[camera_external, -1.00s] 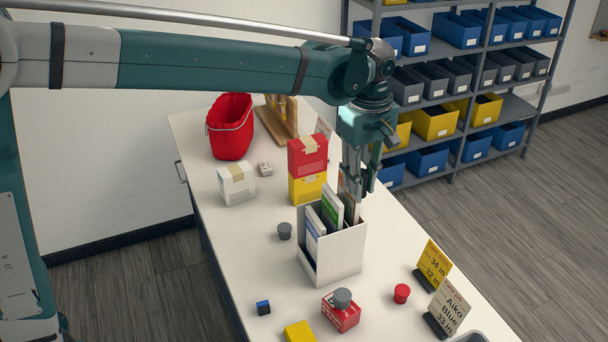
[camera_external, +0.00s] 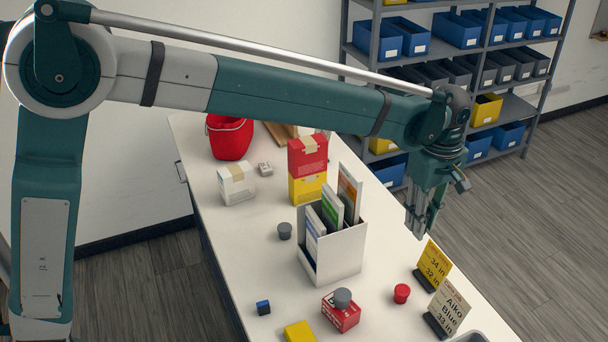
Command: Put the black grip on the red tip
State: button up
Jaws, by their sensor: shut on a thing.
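My gripper (camera_external: 417,222) hangs above the right side of the table, fingers pointing down. It is shut on a small dark thing, taken to be the black grip, which the fingers mostly hide. I see no separate black grip on the table. The red tip (camera_external: 402,293) is a small round red piece standing upright on the table, below my gripper in the picture and apart from it.
A white organizer (camera_external: 343,252) with upright booklets stands left of my gripper. A red box (camera_external: 341,315) with a grey cap (camera_external: 342,297) on top is left of the red tip. Two sign stands, one yellow (camera_external: 433,264), are to its right. Another grey cap (camera_external: 285,231) lies farther left.

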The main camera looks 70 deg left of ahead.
send_over(404, 291)
notch_tip(404, 291, down, 13)
dwell(0.5)
jog(key=shift+f, duration=3.1)
jog(key=shift+f, duration=0.1)
jog(key=shift+f+p, duration=0.3)
jog(key=shift+f, duration=1.45)
jog(key=shift+f, duration=0.15)
